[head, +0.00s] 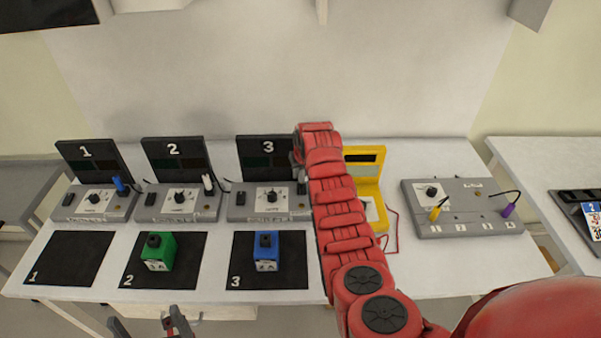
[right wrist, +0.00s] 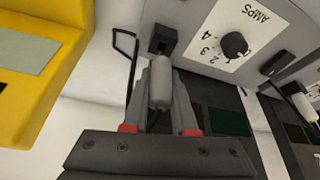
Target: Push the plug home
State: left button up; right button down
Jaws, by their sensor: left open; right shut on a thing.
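The white plug (right wrist: 160,78) is held between the fingers of my right gripper (right wrist: 162,108) in the right wrist view. Its front end meets or overlaps a black socket (right wrist: 163,38) on the grey unit (right wrist: 200,55) with the AMPS dial. I cannot tell how deep the plug sits. A black cable (right wrist: 126,45) loops beside it. In the head view, my red right arm reaches to the right end of unit 3 (head: 240,212) and hides most of the plug. My left gripper (head: 150,326) is open and empty at the bottom edge, in front of the table.
Units 1 (head: 70,210) and 2 (head: 150,212) stand to the left. A green block (head: 160,252) is on mat 2 and a blue block (head: 266,252) on mat 3; mat 1 (head: 65,258) is empty. A yellow case (head: 372,160) and a grey panel (head: 465,225) stand right.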

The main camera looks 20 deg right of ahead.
jog(key=shift+b, duration=0.75)
dwell(1.2)
jog(key=shift+f+b, duration=0.85)
jog(key=shift+f, duration=0.4)
jog(key=c, duration=1)
grip_release()
jog(key=shift+s+r, duration=0.1)
jog(key=o, duration=0.4)
jog(key=shift+c, duration=0.2)
jog(key=shift+a, duration=0.1)
